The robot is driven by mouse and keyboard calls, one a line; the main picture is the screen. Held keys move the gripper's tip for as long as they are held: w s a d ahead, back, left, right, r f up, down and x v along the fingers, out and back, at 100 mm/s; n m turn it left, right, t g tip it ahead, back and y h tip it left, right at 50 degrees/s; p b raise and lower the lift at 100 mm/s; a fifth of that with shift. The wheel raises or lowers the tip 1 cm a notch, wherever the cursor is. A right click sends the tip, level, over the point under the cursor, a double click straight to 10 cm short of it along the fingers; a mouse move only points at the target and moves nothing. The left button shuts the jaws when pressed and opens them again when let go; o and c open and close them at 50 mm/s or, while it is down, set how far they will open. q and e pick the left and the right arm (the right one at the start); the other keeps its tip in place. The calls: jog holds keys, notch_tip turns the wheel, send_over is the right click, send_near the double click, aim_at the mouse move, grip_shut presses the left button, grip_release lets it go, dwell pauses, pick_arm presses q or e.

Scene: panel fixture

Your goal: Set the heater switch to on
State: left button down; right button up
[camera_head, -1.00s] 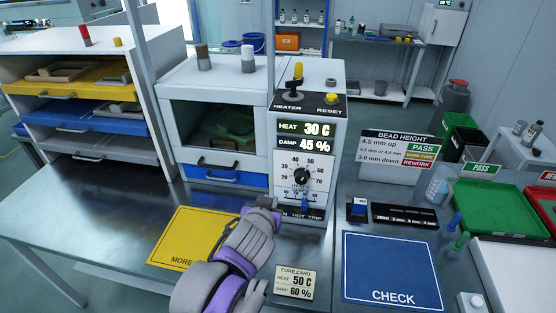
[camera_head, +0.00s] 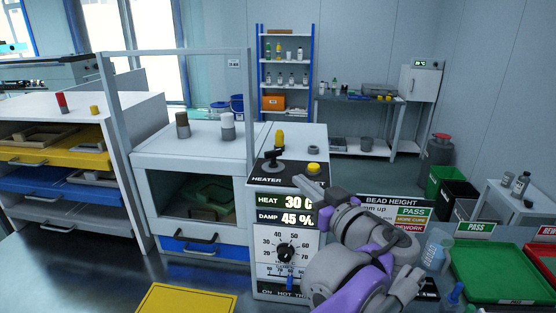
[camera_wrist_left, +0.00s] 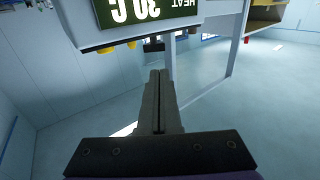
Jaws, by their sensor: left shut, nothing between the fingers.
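The heater switch (camera_head: 272,160) is a black lever on the dark top strip of the heater panel, above the word HEATER. A yellow piece (camera_head: 279,138) shows just behind it; I cannot tell if it is part of the lever. My left gripper (camera_head: 303,184) is shut and empty, near the panel's top edge, to the right of and a little below the switch in the head view. I see no contact with it. In the left wrist view the shut fingers (camera_wrist_left: 157,80) point toward the panel's upper edge. The right gripper is not in view.
The yellow reset button (camera_head: 314,168) sits right of the switch, close to my fingers. The display (camera_head: 284,208) reads heat 30 C and damp 45%, above a dial (camera_head: 286,252). A grey post (camera_head: 250,100) stands behind left. My left arm covers part of the bead height sign (camera_head: 410,203).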

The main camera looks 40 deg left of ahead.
aim_at(269, 155)
pick_arm(q)
jog(key=x, duration=1.2)
jog(key=shift+p, duration=0.35)
jog(key=shift+a, duration=0.15)
